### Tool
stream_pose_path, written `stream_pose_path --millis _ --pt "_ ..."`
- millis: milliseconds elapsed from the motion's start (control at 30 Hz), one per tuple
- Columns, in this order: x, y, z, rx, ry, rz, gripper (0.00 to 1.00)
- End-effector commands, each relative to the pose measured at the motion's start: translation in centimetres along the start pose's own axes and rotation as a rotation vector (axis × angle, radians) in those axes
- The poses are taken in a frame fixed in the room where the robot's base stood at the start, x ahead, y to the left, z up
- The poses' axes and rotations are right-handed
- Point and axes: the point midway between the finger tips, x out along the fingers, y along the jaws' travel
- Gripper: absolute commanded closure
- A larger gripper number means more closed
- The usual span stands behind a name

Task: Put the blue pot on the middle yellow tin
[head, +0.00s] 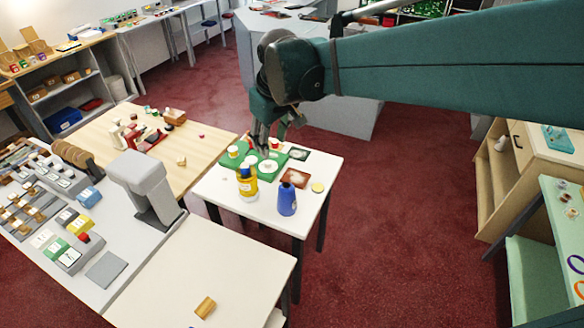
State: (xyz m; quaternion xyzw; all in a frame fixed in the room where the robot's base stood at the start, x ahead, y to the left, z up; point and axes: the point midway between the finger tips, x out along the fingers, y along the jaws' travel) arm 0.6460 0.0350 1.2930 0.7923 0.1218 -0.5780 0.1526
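My gripper (266,146) points down over a green mat or tray (226,161) on the small white table. Its fingers are small and dark here, and I cannot tell if they are open or hold anything. Small round pieces sit on the green: a cream-topped one (233,151) at left, a pale one (251,160) nearer the middle, and a red and yellow one (275,143) behind the gripper. I cannot tell which are the yellow tins. A blue bottle-shaped container (287,200) stands upright near the table's front. No other blue pot is clear; one could be hidden by the gripper.
A yellow bottle (247,183) stands left of the blue container. A brown-red card (295,178), a yellow disc (318,187) and a dark green card (299,154) lie at right. A grey stand (145,185) rises on the counter at left. The white table's (310,207) front right is clear.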

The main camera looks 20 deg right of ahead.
Motion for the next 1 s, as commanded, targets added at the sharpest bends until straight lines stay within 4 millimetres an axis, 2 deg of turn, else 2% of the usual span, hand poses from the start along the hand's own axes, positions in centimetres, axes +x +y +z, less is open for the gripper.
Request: stream_pose_path --millis 200,500,1000 --pt "-1.7 -0.7 3.6 0.063 0.049 0.019 0.62" --pt "-3.2 -1.7 8.5 0.153 0.116 0.041 0.62" --pt "-3.8 -3.7 16.3 0.299 0.234 0.068 0.62"
